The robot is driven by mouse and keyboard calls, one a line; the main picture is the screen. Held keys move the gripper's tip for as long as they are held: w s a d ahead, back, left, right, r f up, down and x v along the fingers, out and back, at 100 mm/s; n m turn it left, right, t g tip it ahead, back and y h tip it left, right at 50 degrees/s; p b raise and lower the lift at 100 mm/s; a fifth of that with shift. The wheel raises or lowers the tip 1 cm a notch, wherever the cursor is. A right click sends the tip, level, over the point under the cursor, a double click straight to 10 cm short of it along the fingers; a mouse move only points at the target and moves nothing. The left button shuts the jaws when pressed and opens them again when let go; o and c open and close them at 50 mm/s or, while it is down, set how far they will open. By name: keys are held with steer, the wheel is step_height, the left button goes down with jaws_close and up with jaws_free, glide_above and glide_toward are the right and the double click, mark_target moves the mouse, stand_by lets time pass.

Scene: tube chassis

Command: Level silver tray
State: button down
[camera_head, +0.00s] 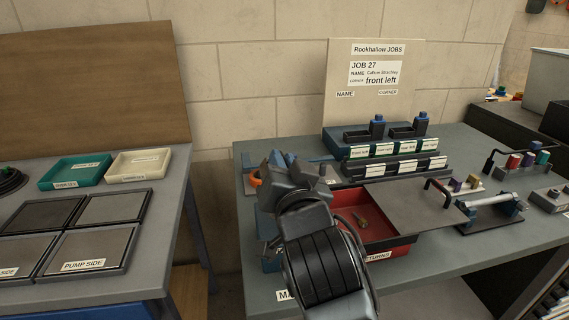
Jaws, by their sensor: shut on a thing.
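I cannot tell for sure which thing is the silver tray. A flat grey, metallic-looking plate (398,204) lies on the right-hand table, beside and partly over a red bin (372,222) labelled RETURNS. Grey square plates in dark frames (112,207) lie on the left-hand table. My gripper (276,172) is over the left part of the right-hand table, left of the red bin. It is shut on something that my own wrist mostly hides. Blue and orange bits show around its fingers, but I cannot tell what they belong to.
A labelled rack (390,160) with blue-topped blocks stands at the back, below a JOB 27 board (374,85) reading front left. A silver cylinder in a blue-ended holder (490,205) and coloured pieces (525,160) stand right. Teal (76,171) and cream (138,164) bins stand left. A gap separates the tables.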

steer(key=a+f+n+b, duration=0.1)
steer(key=a+f+n, duration=0.1)
steer(key=s+a+f+n+b, duration=0.1)
steer(key=f+n+b, duration=0.1)
steer(key=shift+a+f, duration=0.25)
steer(key=shift+a, duration=0.15)
steer(key=shift+s+a+f+n+b, duration=0.1)
steer(key=shift+a+f+n+b, duration=0.3)
steer(key=shift+f+n, duration=0.3)
steer(key=shift+s+a+f+n+b, duration=0.1)
steer(key=shift+a+f+n+b, duration=0.4)
steer(key=shift+n, duration=0.3)
steer(key=shift+d, duration=0.1)
steer(key=c, duration=1.2)
jaws_free()
steer(key=shift+s, duration=0.1)
steer(key=v, duration=0.7)
steer(key=shift+s+r+b, duration=0.1)
steer(key=shift+s+b, duration=0.2)
steer(key=shift+s, duration=0.05)
